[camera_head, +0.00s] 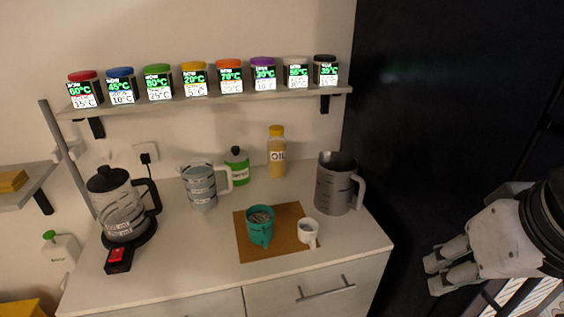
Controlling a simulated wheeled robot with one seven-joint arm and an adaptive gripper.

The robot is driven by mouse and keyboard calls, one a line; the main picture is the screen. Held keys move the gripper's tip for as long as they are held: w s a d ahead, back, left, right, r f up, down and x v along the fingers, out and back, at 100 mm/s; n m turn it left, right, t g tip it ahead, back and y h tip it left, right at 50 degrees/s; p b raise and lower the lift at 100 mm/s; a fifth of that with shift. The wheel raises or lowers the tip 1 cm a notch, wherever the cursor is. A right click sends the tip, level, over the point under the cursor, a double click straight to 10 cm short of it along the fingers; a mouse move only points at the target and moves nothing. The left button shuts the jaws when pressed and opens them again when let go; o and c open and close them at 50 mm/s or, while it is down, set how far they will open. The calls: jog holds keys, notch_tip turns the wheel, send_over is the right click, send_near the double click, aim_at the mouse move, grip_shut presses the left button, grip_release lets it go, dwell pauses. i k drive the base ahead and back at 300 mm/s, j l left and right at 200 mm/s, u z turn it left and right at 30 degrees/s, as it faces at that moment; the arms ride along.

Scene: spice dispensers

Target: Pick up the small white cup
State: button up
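The small white cup (308,233) stands upright on a brown mat (286,217), at the mat's right front part. Its handle points toward the front. A teal cup (260,226) stands just left of it on the same mat, with something greyish inside. My gripper (433,275) is at the lower right, beyond the counter's right edge and well apart from the white cup. Its two fingers point left with a narrow gap between them, and I see nothing between them.
A grey pitcher (335,184) stands close behind the white cup. A clear measuring jug (201,187), green bottle (237,167), oil bottle (277,155) and kettle (121,209) stand on the counter (190,260). Several spice dispensers line the shelf (215,100) above.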

aim_at(308, 227)
jog(key=i+l+u, duration=0.1)
jog(key=l+u, duration=0.9)
jog(key=l, duration=0.15)
